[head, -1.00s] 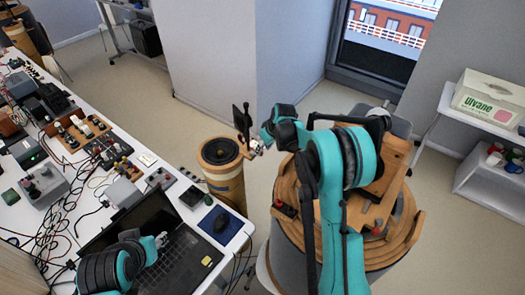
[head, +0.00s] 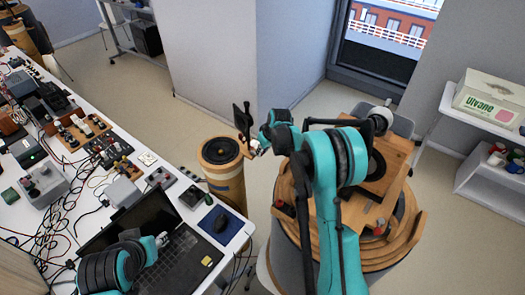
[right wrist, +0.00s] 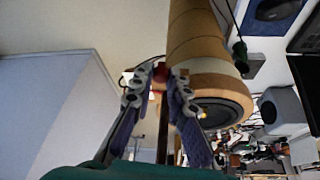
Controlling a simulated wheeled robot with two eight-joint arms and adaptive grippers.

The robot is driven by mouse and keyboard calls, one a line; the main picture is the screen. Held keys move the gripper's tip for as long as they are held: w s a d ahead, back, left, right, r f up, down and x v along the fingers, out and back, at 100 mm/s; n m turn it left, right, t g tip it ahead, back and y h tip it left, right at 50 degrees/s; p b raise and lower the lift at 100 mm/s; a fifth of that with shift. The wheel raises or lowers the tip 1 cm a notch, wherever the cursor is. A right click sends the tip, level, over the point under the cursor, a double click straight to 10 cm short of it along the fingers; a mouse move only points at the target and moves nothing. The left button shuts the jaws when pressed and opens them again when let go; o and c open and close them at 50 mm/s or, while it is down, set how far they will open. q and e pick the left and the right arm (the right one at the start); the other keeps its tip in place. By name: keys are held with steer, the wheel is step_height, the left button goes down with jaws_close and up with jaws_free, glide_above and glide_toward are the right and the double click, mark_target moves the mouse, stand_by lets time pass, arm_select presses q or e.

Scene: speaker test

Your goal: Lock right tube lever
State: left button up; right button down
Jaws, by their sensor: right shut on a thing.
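My right gripper (head: 257,147) reaches out near the wooden tube with a dark speaker face (head: 221,152), which stands beside the long table. In the right wrist view its fingers (right wrist: 160,82) are closed around a small red piece (right wrist: 159,76), in front of the tube (right wrist: 205,78). I cannot tell for certain that this piece is the lever. A thin black part (head: 240,118) stands up beside the gripper in the head view. My left gripper (head: 162,240) is over the laptop; its jaws are too small to read.
A round stepped wooden stand (head: 400,250) with red-tipped parts (head: 278,204) lies under my right arm. The white table (head: 150,185) on the left is crowded with devices and cables. The laptop (head: 185,262) is open. Shelves stand at the right; floor beyond the tube is clear.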

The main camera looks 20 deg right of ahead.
steer(key=shift+s+a+m+h+b, duration=0.3)
steer(key=shift+m+h+b, duration=0.1)
steer(key=shift+m, duration=0.6)
steer(key=shift+s+a+m+h+b, duration=0.25)
steer(key=shift+m+h+b, duration=0.15)
steer(key=shift+m, duration=0.6)
steer(key=c, duration=1.5)
jaws_free()
steer(key=shift+r, duration=0.1)
steer(key=v, duration=1.2)
steer(key=shift+s, duration=0.15)
steer(key=shift+f, duration=0.2)
